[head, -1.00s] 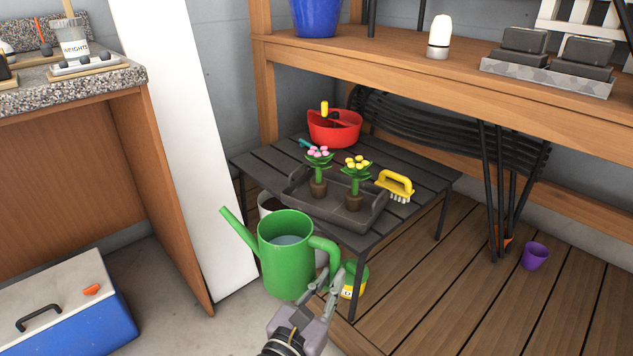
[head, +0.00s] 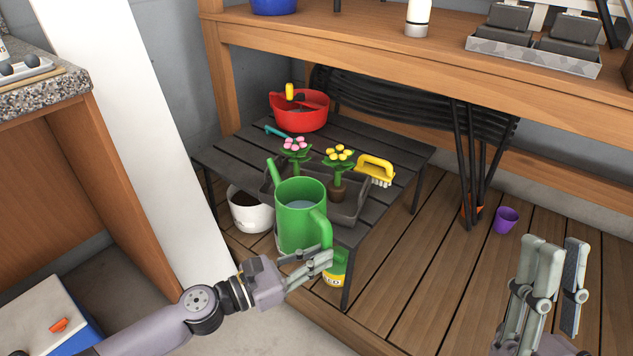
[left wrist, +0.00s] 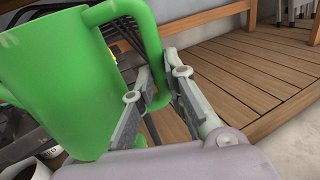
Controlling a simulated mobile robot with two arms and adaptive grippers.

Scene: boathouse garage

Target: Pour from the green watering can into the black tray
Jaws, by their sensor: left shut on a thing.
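The green watering can (head: 300,228) is held upright in front of the low dark table, its spout pointing up and back toward the black tray (head: 351,208). Water shows inside the can. My left gripper (head: 322,258) is shut on the can's handle; the left wrist view shows its fingers (left wrist: 163,90) on either side of the handle, with the can (left wrist: 50,90) at left. The black tray lies on the table, partly hidden behind the can. It holds a pink-flowered plant (head: 295,150) and a yellow-flowered plant (head: 338,180). My right gripper (head: 553,265) is open and empty at lower right.
A red basket (head: 300,112), a teal-handled tool (head: 276,131) and a yellow brush (head: 376,166) are on the dark table (head: 235,155). A white pot (head: 250,212) and a yellow-green container (head: 335,272) stand below. A wooden shelf (head: 390,50) overhangs the back. A purple cup (head: 506,220) stands on the deck.

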